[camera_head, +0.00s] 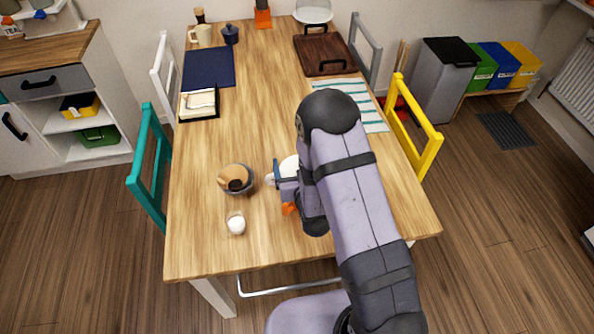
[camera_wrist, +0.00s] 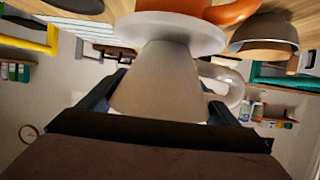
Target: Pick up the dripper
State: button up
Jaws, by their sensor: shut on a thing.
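The dripper is a pale cone (camera_wrist: 160,80) with a wide white flange. In the wrist view, which appears upside down, it fills the middle, its flange towards the table side. My gripper (camera_wrist: 160,103) has a finger on each side of the cone and is shut on it. In the head view my gripper (camera_head: 282,180) is over the near part of the table, with a little of the white dripper (camera_head: 289,165) showing. My arm hides the rest. Orange surfaces (camera_wrist: 225,12) show by the flange; I cannot tell whether they touch it.
A grey bowl (camera_head: 248,184) with brown contents stands left of my gripper. A small container with something white (camera_head: 237,225) is nearer the front. A striped cloth (camera_head: 365,112) lies right, a dark wooden tray (camera_head: 310,48) at the back. The table's middle is clear.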

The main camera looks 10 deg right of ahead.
jog(key=shift+r, duration=0.2)
notch_tip(320, 180, up, 10)
jog(key=b, duration=0.1)
jog(key=shift+f, duration=0.2)
dwell(0.4)
jog(key=shift+d, duration=0.1)
